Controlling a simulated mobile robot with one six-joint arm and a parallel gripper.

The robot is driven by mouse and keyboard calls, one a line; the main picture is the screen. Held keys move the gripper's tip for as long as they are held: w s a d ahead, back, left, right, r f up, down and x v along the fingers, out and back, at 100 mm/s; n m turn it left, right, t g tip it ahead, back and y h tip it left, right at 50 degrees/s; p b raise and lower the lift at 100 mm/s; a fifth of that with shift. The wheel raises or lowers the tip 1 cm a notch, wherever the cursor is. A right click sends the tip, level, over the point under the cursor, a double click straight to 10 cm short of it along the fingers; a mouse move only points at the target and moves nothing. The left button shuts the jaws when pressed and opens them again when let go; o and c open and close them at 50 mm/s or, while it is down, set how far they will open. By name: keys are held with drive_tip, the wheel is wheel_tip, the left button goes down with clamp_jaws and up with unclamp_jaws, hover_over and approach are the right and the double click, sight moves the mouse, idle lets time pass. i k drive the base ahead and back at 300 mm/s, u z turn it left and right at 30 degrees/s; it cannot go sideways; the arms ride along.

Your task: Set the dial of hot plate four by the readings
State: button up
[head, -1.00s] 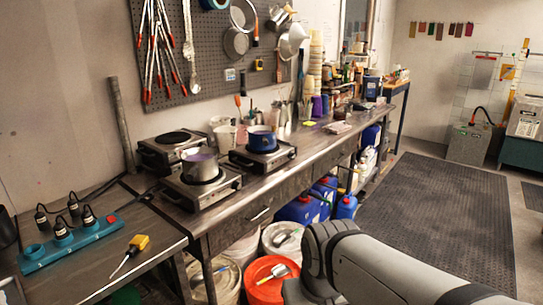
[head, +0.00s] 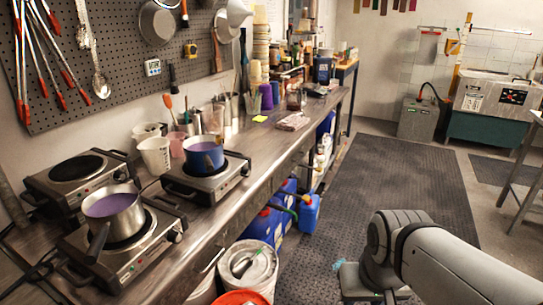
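Three hot plates stand on the metal bench at left. The back left hot plate (head: 82,181) has a bare dark ring. The front left hot plate (head: 122,256) carries a metal pot (head: 113,213) of purple liquid. The right hot plate (head: 206,181) carries a blue pot (head: 204,156), also with purple liquid. Small dials show on the fronts of the two pot-bearing plates. I cannot tell which plate is number four, or read any dial setting. A small white digital display (head: 152,67) hangs on the pegboard, its digits too small to read. My arm shows at lower right; my gripper is not in view.
Buckets (head: 248,268) and blue canisters (head: 307,213) stand under the bench edge. The dark floor mat (head: 385,180) is clear. A grey box (head: 416,119) stands at the far wall.

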sight(245, 172)
drive_tip(key=u, duration=0.15)
drive_tip(key=i, duration=0.9)
drive_tip(key=u, duration=0.55)
